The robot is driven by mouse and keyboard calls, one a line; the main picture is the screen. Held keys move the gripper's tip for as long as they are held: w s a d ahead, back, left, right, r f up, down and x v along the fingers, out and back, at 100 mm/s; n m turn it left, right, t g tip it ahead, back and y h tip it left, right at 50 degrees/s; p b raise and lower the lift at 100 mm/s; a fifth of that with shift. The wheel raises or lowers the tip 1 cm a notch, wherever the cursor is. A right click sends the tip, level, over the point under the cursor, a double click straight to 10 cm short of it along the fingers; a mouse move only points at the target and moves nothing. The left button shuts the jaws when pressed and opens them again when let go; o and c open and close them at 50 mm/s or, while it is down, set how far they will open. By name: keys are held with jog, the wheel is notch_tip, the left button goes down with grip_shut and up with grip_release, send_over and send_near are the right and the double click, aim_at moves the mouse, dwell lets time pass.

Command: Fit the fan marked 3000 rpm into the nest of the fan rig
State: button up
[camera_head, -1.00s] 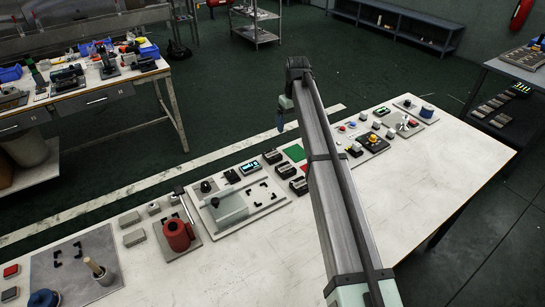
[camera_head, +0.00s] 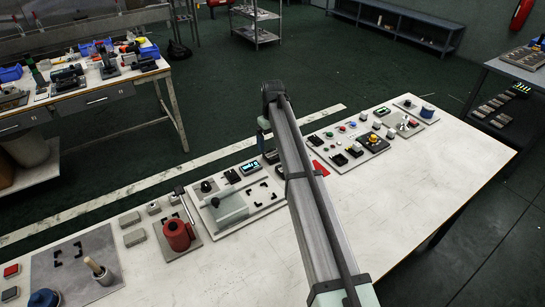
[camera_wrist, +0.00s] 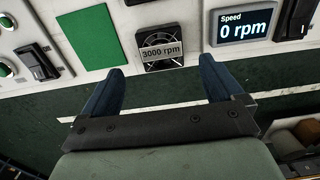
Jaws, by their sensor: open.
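The fan marked 3000 rpm (camera_wrist: 161,50) is a small square black fan with a pale label, lying on the white bench in the wrist view. My gripper (camera_wrist: 163,68) is open, with its two blue fingers on either side of the fan's near edge. Nothing is between the fingers, and I cannot tell their height above the bench.
A speed display (camera_wrist: 244,25) reading 0 rpm stands right of the fan. A green square (camera_wrist: 94,37) lies to its left. A red holder (camera_head: 178,236) stands left of the rig plate. The bench front (camera_head: 430,190) is clear on the right.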

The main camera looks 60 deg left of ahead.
aim_at(273, 153)
jog(key=shift+s+d+f, duration=0.1)
jog(key=shift+d+f, duration=0.05)
jog(key=shift+f, duration=1.25)
jog(key=shift+s+d+f, duration=0.1)
jog(key=shift+f, duration=1.25)
jog(key=shift+c, duration=0.2)
jog(key=c, duration=1.1)
